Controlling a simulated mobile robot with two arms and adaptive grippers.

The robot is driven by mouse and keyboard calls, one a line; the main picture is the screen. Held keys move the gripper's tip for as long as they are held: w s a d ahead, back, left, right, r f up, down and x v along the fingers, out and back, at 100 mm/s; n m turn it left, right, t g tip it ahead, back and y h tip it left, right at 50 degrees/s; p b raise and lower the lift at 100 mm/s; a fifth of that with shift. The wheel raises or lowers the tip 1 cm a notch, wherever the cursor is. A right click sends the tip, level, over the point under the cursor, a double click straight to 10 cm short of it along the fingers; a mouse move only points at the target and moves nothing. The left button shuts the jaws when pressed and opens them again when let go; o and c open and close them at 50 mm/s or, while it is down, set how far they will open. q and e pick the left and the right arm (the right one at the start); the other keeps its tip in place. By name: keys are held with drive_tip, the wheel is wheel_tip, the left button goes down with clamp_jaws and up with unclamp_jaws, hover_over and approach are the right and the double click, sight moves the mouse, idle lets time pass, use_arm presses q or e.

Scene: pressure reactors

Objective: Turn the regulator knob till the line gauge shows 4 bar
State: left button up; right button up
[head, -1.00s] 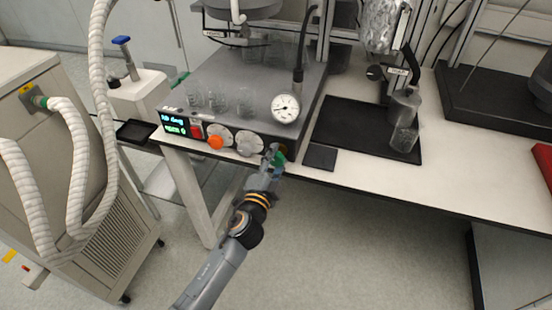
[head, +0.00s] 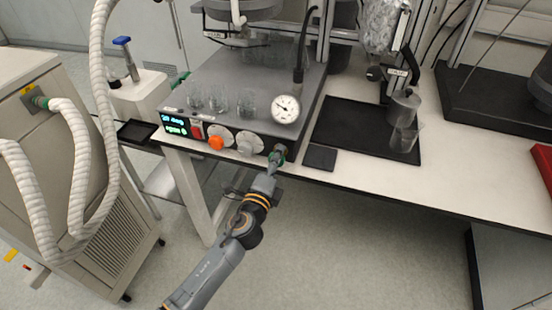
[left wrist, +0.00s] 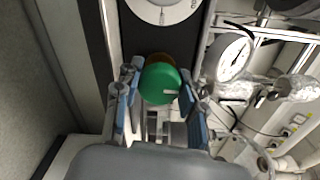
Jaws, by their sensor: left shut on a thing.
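The green regulator knob (head: 280,149) is on the front face of the grey reactor base, at its right end. My left gripper (head: 275,157) is shut on the knob, one finger on each side in the left wrist view (left wrist: 160,96). The fingers hide part of the knob in the head view. The round white line gauge (head: 286,108) stands above the knob. It shows at a slant in the left wrist view (left wrist: 233,58). Its figures are too small to read. My right gripper is not in view.
An orange knob (head: 216,143), a grey knob (head: 246,148) and a lit display (head: 175,126) sit left of the green knob. Several glass beakers stand on the base. A black tray (head: 345,135) lies to the right. The floor in front is clear.

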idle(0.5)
use_arm(q)
drive_tip(key=o, duration=1.2)
